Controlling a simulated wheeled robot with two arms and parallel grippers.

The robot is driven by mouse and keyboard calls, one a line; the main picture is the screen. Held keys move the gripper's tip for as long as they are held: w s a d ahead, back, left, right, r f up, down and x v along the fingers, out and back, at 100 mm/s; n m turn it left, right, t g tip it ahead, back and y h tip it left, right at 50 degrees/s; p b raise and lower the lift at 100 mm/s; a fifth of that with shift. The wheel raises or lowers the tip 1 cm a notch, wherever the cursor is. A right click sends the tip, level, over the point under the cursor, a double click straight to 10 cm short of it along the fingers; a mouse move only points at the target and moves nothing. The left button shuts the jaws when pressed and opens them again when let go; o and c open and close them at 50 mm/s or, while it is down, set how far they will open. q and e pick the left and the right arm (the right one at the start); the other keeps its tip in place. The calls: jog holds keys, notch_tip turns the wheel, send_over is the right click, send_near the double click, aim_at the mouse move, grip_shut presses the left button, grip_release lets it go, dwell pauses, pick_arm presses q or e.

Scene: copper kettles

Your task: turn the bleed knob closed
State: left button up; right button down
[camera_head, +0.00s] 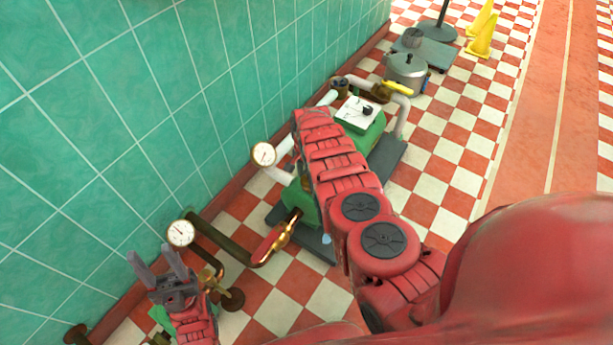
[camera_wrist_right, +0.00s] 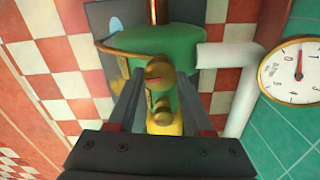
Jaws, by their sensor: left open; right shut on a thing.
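A small brass knob (camera_wrist_right: 159,73), apparently the bleed knob, sits in front of a green rounded housing (camera_wrist_right: 190,50) in the right wrist view. My right gripper (camera_wrist_right: 160,80) has its two fingers on either side of it and is shut on it. A second small brass part (camera_wrist_right: 162,109) sits just below, between the fingers. The knob's turn position is unclear. In the head view my right arm covers the knob and the right gripper. My left gripper (camera_head: 154,254) is open and empty at the lower left, near the green wall.
A green pump unit (camera_head: 362,135) stands on a dark base. Dial gauges (camera_head: 263,154) (camera_head: 180,233) and pipes (camera_head: 225,240) stand along the tiled wall. A brass valve with a red handle (camera_head: 272,243) is left of my arm. A metal pot (camera_head: 406,74) and yellow signs (camera_head: 481,38) stand farther back. Checkered floor right is clear.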

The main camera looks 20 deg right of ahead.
aim_at(306, 179)
jog(key=shift+m, duration=0.5)
jog(key=shift+c, duration=1.5)
grip_release()
notch_tip(306, 179, up, 7)
jog(key=p, duration=0.4)
jog(key=shift+a, duration=0.15)
notch_tip(306, 179, up, 10)
jog(key=p, duration=0.3)
jog(key=shift+r, duration=0.25)
jog(key=shift+d, duration=0.2)
